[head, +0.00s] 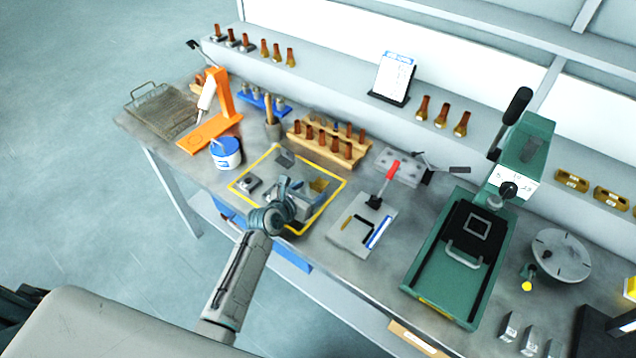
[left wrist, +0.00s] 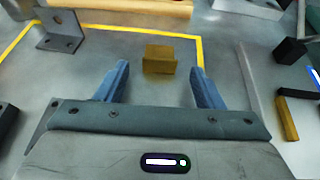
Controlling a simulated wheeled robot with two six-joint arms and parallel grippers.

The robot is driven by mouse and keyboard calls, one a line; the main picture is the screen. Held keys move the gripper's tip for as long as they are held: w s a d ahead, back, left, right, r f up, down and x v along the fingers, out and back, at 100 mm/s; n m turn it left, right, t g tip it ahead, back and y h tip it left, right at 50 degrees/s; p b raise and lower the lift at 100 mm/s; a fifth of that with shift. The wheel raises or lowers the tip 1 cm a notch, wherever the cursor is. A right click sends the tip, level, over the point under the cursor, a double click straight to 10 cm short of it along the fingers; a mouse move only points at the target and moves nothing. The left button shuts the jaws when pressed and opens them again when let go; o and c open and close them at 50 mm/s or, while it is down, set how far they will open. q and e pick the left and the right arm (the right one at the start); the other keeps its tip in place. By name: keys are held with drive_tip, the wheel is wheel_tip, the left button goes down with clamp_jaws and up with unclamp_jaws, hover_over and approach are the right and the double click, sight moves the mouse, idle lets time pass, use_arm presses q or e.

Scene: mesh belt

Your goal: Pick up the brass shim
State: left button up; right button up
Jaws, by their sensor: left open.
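The brass shim (left wrist: 160,59) is a small golden bent piece, standing on the grey bench inside a yellow taped outline (left wrist: 130,30). In the left wrist view it is just beyond my left gripper (left wrist: 158,80), roughly centred between the two blue-grey fingers. The fingers are apart with nothing held. In the head view my left gripper (head: 306,191) is over the taped area, with the shim (head: 319,185) close beside it and partly hidden. My right gripper is not in view.
Grey metal brackets (head: 249,185) lie in the taped area. A blue-white tub (head: 226,154) stands to the left, a wooden rack (head: 328,145) of copper pieces behind. A plate with a red-handled clamp (head: 388,179) and a green press (head: 455,265) are to the right.

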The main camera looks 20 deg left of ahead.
use_arm(q)
drive_tip(key=shift+x, duration=0.85)
drive_tip(key=c, duration=1.1)
drive_tip(key=shift+r, duration=0.15)
